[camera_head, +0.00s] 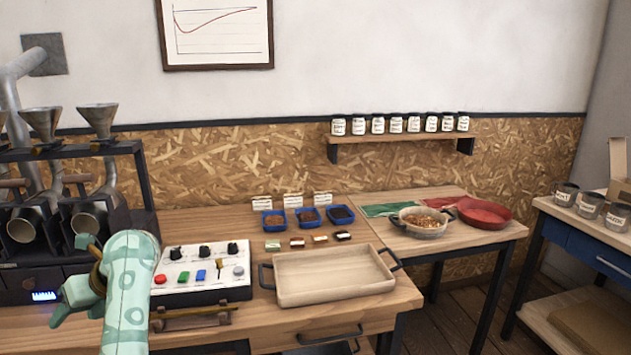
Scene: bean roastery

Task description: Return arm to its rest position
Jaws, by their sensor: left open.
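My left arm (130,290) is teal with a pale pattern and rises from the bottom edge at the left. My left gripper (72,285) is at its upper left, open, with nothing seen between its fingers. It appears in front of the roaster's lower part and left of the control panel (200,270). I cannot tell whether it touches anything. My right gripper is not in view.
The roaster (122,148) with metal funnels stands at the left. A wooden tray (335,297) with dark handles lies on the bench, with blue bean bins (274,233) behind it.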

